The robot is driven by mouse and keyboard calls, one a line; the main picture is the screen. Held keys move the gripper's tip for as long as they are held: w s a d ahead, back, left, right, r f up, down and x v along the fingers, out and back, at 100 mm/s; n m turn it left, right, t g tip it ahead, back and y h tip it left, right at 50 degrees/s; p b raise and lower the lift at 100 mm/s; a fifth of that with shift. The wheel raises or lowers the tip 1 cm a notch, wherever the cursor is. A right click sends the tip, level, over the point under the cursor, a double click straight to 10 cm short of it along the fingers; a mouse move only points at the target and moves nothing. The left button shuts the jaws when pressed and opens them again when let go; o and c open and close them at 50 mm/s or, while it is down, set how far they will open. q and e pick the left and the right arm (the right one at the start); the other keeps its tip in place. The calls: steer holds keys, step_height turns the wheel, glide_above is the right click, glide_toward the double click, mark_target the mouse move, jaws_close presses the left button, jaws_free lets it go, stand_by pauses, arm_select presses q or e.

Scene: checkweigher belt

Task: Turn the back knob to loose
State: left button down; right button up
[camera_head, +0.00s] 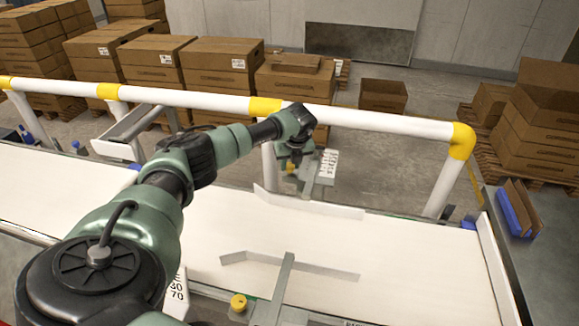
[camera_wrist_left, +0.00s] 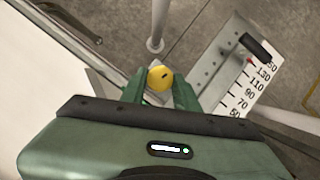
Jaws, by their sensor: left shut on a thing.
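The back knob (camera_head: 291,168) is yellow and sits beyond the far edge of the belt, mostly hidden by my left gripper (camera_head: 295,162). In the left wrist view, the yellow knob (camera_wrist_left: 160,77) shows a small dark mark on its face. It lies between the green fingers of my left gripper (camera_wrist_left: 160,88), which is shut on it. My left arm reaches across the belt from the lower left. My right gripper is not in view.
A numbered scale plate (camera_wrist_left: 240,85) with a black handle stands beside the back knob. The white belt (camera_head: 400,260) carries two guide rails. A front yellow knob (camera_head: 239,302) is at the near edge. A white and yellow barrier rail (camera_head: 380,120) runs behind the belt.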

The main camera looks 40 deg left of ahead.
arm_select(q)
steer(key=n+b, duration=0.1)
steer(key=n+g+b, duration=0.1)
steer(key=n, duration=0.1)
steer(key=n+b, duration=0.1)
steer(key=shift+w+f+n+g+y+b, duration=0.15)
steer(key=shift+w+n+g+y+b, duration=0.15)
steer(key=shift+n+g+y, duration=0.1)
steer(key=n+g+b, duration=0.1)
steer(key=n+b, duration=0.2)
steer(key=shift+w+b, duration=0.1)
steer(key=shift+b, duration=0.3)
steer(key=shift+n+g+b, duration=0.5)
steer(key=shift+n+b, duration=0.15)
steer(key=shift+n, duration=0.15)
steer(key=shift+r, duration=0.2)
steer(key=c, duration=1.1)
jaws_free()
steer(key=shift+o, duration=0.2)
